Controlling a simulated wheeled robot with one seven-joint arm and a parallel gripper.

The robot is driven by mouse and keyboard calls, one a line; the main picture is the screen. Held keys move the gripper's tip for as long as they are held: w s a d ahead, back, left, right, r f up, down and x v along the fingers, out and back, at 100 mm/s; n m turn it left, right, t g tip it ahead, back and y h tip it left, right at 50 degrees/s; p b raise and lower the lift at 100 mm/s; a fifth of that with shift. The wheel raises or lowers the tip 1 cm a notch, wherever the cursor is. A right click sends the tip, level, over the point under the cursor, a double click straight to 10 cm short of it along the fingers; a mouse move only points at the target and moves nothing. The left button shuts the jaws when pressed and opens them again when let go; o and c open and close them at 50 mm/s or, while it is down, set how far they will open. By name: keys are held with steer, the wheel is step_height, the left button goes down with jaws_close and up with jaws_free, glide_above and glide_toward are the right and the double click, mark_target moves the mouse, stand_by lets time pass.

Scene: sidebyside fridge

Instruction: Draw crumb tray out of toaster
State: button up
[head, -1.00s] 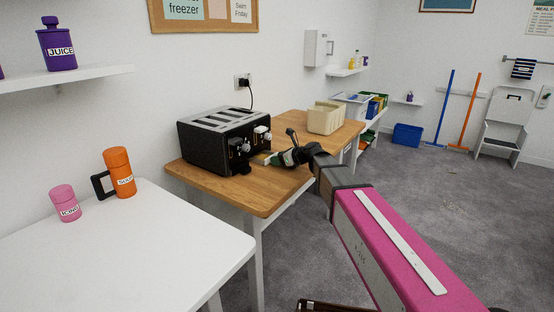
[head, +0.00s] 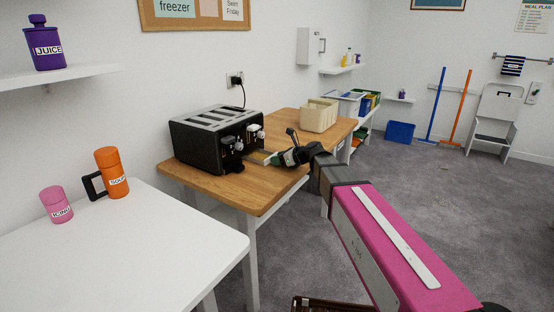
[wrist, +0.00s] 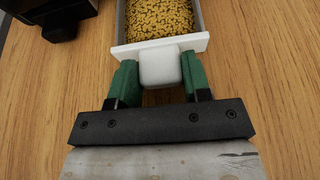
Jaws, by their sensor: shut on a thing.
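The black toaster (head: 205,138) stands on the wooden table against the wall. The crumb tray (wrist: 161,47) shows in the wrist view with a white front, a grey inside and a layer of yellow-brown crumbs. Its far end runs out of the top of that view. In the head view the tray (head: 254,157) sticks out of the toaster's front, low down. My gripper (wrist: 160,80) has its green fingers shut on the tray's white handle block (wrist: 160,66). In the head view my gripper (head: 274,159) is just in front of the toaster, low over the wooden table.
A cream bin (head: 319,116) stands farther back on the wooden table (head: 262,189). A white table (head: 130,245) at the left holds an orange mug (head: 112,172) and a pink jar (head: 57,205).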

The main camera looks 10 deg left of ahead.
steer(key=shift+s+d, duration=0.85)
steer(key=shift+d, duration=1.15)
steer(key=shift+s+d, duration=0.8)
steer(key=shift+d, duration=1.15)
steer(key=shift+s+d, duration=0.85)
steer(key=shift+d, duration=1.25)
steer(key=d, duration=0.1)
steer(key=s+d, duration=0.1)
steer(key=d, duration=0.1)
steer(key=shift+s+d, duration=0.25)
steer(key=shift+d, duration=0.1)
